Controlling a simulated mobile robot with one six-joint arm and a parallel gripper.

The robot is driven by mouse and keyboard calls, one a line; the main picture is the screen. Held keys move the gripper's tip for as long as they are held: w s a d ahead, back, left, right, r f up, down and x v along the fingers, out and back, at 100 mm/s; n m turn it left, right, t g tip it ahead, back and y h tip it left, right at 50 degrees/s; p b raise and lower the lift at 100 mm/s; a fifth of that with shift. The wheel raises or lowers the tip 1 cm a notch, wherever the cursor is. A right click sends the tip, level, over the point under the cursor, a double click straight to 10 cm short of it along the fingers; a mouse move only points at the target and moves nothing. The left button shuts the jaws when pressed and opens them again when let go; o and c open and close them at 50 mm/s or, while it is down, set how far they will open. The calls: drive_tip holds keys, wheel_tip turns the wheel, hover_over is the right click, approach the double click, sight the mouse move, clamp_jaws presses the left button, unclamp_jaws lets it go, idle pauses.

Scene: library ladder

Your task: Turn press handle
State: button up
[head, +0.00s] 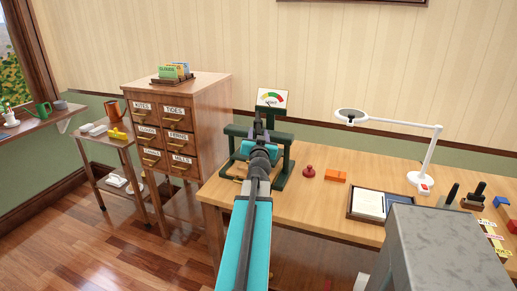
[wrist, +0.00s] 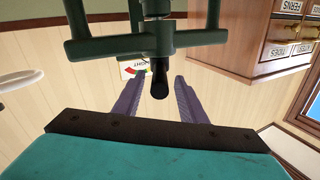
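The dark green press (head: 286,160) stands on the wooden table, partly hidden behind my arm in the head view. In the wrist view its frame and crossbar (wrist: 95,47) cross the top of the picture, upside down. A dark rod with a black rounded end, seemingly the press handle (wrist: 159,80), points toward my gripper. My gripper (wrist: 158,84) is open, with one finger on each side of the black end and visible gaps on both sides. I cannot tell how deep the end lies between the fingers. In the head view my gripper (head: 260,142) is in front of the press.
A white lamp (head: 425,165) stands farther right. A drawer cabinet (head: 212,120) is left.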

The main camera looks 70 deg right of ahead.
drive_tip(key=b+v, duration=0.5)
drive_tip(key=shift+s+a+f+b, duration=0.1)
drive_tip(key=shift+a+f+b, duration=0.05)
drive_tip(key=shift+a+b, duration=0.2)
idle(0.3)
drive_tip(key=a+b, duration=0.1)
drive_tip(key=b, duration=0.5)
drive_tip(key=b+v, duration=0.1)
drive_tip(key=b, duration=0.6)
drive_tip(key=shift+s+a, duration=0.3)
drive_tip(key=shift+a, duration=0.05)
drive_tip(key=shift+b+v, duration=1.2)
drive_tip(key=shift+v, duration=0.1)
